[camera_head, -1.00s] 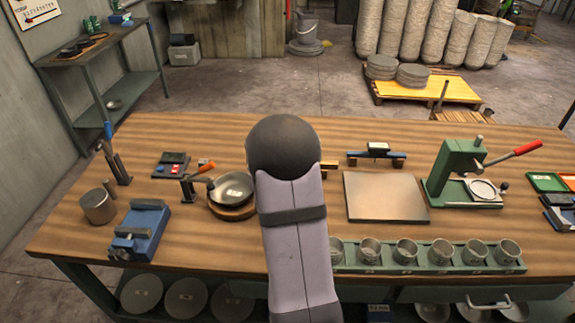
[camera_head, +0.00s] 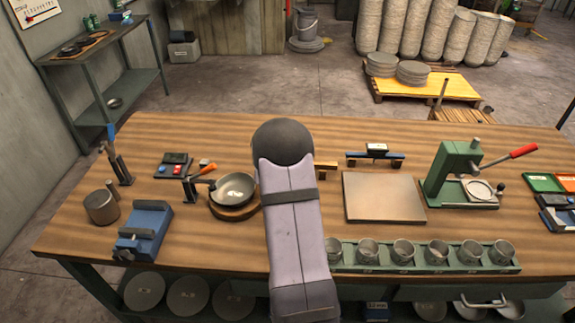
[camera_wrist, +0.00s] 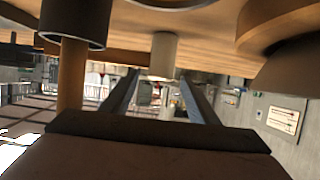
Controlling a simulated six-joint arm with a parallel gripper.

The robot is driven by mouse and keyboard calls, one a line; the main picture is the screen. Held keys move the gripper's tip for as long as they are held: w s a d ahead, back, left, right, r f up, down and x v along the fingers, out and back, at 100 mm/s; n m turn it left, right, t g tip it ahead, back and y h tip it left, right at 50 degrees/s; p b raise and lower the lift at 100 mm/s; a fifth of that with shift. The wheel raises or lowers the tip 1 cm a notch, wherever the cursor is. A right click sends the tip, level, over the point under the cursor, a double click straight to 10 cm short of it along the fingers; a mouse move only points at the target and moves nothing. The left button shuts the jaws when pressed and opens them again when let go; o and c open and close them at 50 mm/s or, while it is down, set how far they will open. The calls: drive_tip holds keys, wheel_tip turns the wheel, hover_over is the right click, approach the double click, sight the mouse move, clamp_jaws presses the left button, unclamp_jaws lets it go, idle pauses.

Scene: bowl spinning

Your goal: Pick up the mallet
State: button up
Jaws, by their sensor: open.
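No mallet can be made out for certain. In the wrist view, a dark cylinder with a wooden shaft (camera_wrist: 72,85) stands at the left; it may be the mallet, with its head (camera_wrist: 75,22) against the bench side of the tilted picture. My gripper (camera_wrist: 157,88) shows in the wrist view with its two dark fingers apart and nothing between them. The shaft is left of the fingers and apart from them. A pale cylinder (camera_wrist: 163,55) stands beyond the fingertips. In the head view my own arm hides the gripper and part of the bench.
A metal bowl (camera_head: 235,187) sits on a round wooden base left of my arm. A blue vise (camera_head: 143,228), a flat square plate (camera_head: 383,198), a green press (camera_head: 452,172) and a green rack of cups (camera_head: 340,245) are on the bench. Bare wood lies along the back.

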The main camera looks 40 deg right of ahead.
drive_tip(key=c, duration=1.4)
drive_tip(key=shift+o, duration=0.2)
drive_tip(key=shift+r, duration=0.1)
wheel_tip(320, 180, up, 10)
drive_tip(key=b, duration=0.1)
drive_tip(key=shift+b, duration=0.4)
